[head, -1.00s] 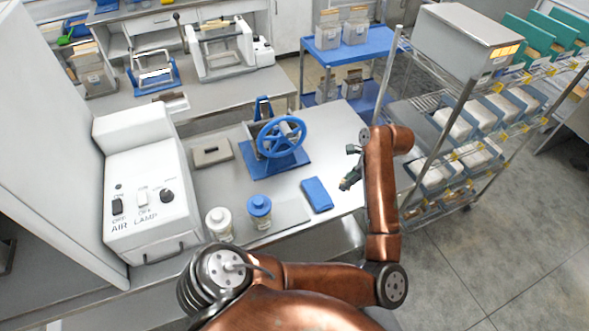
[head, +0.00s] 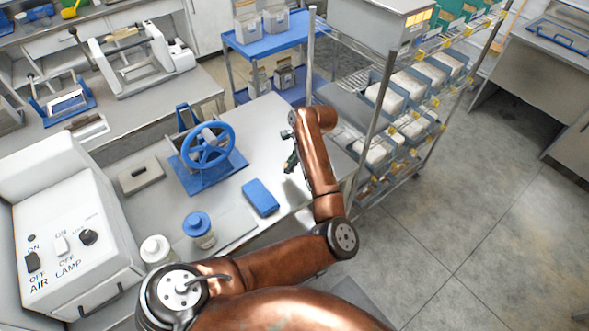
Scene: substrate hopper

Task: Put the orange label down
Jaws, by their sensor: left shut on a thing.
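My left gripper (head: 291,160) hangs over the right part of the steel bench (head: 262,125), above and to the right of a blue block in the picture. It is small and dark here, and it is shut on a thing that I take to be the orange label. The label itself cannot be made out; the fingers and my copper arm hide it. My right gripper is not in view.
The bench holds a blue handwheel device (head: 207,147), a blue block (head: 260,197), a blue-capped jar (head: 199,228), a white-capped jar (head: 157,251) and a grey block (head: 140,175). A wire rack (head: 372,110) with bins stands close right of my arm. Open floor lies further right.

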